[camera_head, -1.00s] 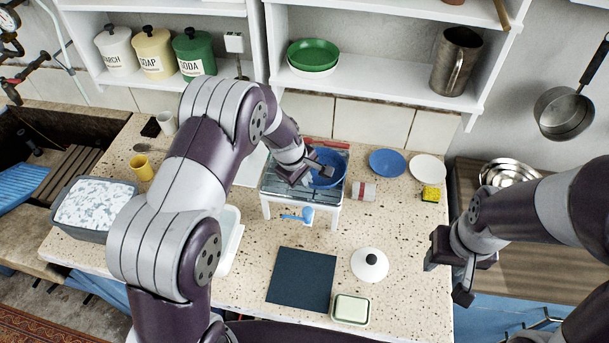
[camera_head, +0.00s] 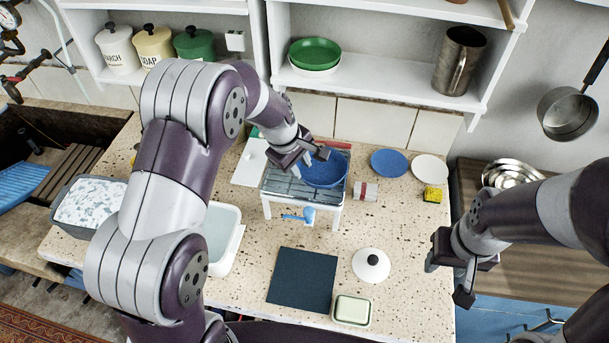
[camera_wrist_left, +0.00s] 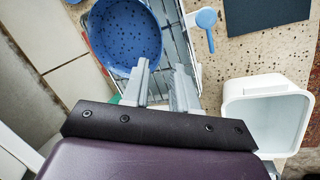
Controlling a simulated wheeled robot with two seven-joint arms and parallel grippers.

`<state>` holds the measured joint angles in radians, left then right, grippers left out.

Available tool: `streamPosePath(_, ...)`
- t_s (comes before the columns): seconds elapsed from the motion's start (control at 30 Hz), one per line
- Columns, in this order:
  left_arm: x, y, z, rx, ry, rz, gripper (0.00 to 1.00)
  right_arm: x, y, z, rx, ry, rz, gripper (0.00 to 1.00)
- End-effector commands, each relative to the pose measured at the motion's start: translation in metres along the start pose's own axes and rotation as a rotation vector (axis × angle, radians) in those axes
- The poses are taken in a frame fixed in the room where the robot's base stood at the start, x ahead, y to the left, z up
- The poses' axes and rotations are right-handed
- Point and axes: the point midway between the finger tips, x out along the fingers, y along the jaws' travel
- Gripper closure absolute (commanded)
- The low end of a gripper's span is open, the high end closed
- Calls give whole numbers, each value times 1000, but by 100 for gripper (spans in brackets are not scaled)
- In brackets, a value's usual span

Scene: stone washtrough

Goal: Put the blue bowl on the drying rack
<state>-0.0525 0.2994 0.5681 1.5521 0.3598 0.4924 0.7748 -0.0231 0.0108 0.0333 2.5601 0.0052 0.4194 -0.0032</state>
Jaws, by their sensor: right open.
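The blue bowl (camera_head: 327,172) rests on the right part of the grey wire drying rack (camera_head: 285,184), which stands on a small white stand. In the left wrist view the bowl (camera_wrist_left: 122,36) is at the upper left and the rack wires (camera_wrist_left: 172,38) run beside it. My left gripper (camera_head: 315,161) is at the bowl's left rim, its fingers apart. In the left wrist view the left gripper (camera_wrist_left: 162,68) shows a clear gap, with one fingertip overlapping the bowl's edge; I cannot tell whether it touches. My right gripper (camera_head: 447,278) is open and empty, right of the counter.
A blue plate (camera_head: 389,163), white plate (camera_head: 430,168) and yellow sponge (camera_head: 432,194) lie right of the rack. A blue-handled scoop (camera_head: 303,216) is at the rack's front. A white tub (camera_head: 222,238), dark mat (camera_head: 301,280) and white lid (camera_head: 371,265) are nearer. The shelf (camera_head: 375,78) overhangs behind.

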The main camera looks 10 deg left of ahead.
Motion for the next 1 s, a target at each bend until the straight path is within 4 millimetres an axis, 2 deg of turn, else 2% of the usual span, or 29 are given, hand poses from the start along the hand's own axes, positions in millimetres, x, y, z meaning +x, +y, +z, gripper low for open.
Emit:
streamPosePath(0.1, -26, 0, 0, 0, 2, 3, 72, 4, 0, 0, 0, 0, 0, 54)
streamPosePath(0.23, -45, 0, 0, 2, 1, 1, 72, 5, 0, 1, 0, 0, 0, 54)
streamPosePath(0.33, -56, -16, 5, 93, 10, -24, 72, 5, 0, 1, 0, 0, 0, 54)
streamPosePath(0.37, -60, -28, 9, 158, 13, -40, 72, 5, 0, 1, 0, 0, 0, 54)
streamPosePath(0.5, -83, -101, 34, 586, 20, -136, 72, 5, 0, 0, 0, 0, 0, 54)
streamPosePath(0.6, -93, -148, 52, 853, 1, -190, 72, 5, 0, 1, 0, 0, 0, 54)
streamPosePath(0.7, -98, -176, 64, 1007, -18, -218, 72, 5, 0, 1, 0, 0, 0, 54)
streamPosePath(0.8, -99, -184, 67, 1056, -26, -226, 72, 5, 0, 1, 0, 0, 0, 54)
streamPosePath(1.0, -98, -184, 67, 1053, -28, -227, 72, 5, 0, 0, 0, 0, 0, 54)
